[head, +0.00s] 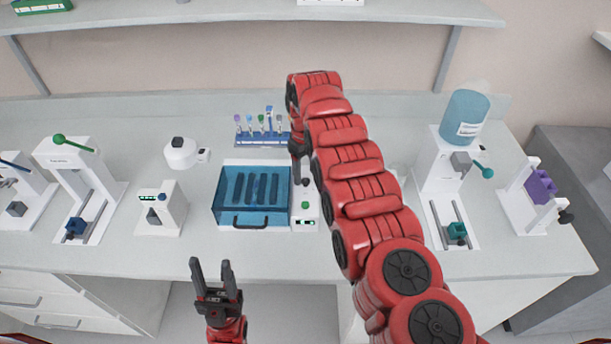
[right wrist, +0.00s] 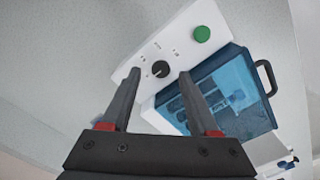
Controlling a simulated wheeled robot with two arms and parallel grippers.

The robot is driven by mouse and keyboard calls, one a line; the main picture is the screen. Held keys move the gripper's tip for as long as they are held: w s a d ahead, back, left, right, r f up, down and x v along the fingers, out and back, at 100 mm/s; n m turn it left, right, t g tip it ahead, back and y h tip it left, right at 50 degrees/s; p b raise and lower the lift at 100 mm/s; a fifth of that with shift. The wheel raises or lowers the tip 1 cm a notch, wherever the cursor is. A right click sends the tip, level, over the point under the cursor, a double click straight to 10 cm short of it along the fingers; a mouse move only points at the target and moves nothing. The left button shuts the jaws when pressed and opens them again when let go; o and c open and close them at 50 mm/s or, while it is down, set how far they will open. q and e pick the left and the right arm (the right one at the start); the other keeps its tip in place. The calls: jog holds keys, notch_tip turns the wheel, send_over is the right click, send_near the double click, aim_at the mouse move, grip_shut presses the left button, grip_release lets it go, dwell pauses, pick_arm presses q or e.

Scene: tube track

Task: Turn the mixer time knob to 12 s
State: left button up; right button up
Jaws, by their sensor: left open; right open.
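The mixer (head: 250,196) is a box with a blue see-through lid and a white control panel (head: 304,218) on its right side. In the right wrist view the panel carries a round black time knob (right wrist: 160,69) and a green button (right wrist: 202,34). Small marks surround the knob, too small to read. My right gripper (right wrist: 160,76) is open, its fingertips on either side of the knob in that view; I cannot tell whether they touch it. In the head view the right gripper (head: 298,165) hides the knob. My left gripper (head: 211,264) is open and empty, in front of the bench.
A rack of several tubes (head: 262,138) stands behind the mixer. A small white device (head: 160,208) stands left of it. A stand with a green lever (head: 72,165) is further left. A dispenser with a blue bottle (head: 464,115) stands right. The bench front edge is mostly clear.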

jog(key=shift+s+f, duration=0.15)
jog(key=shift+f, duration=0.7)
jog(key=shift+c, duration=0.2)
grip_shut()
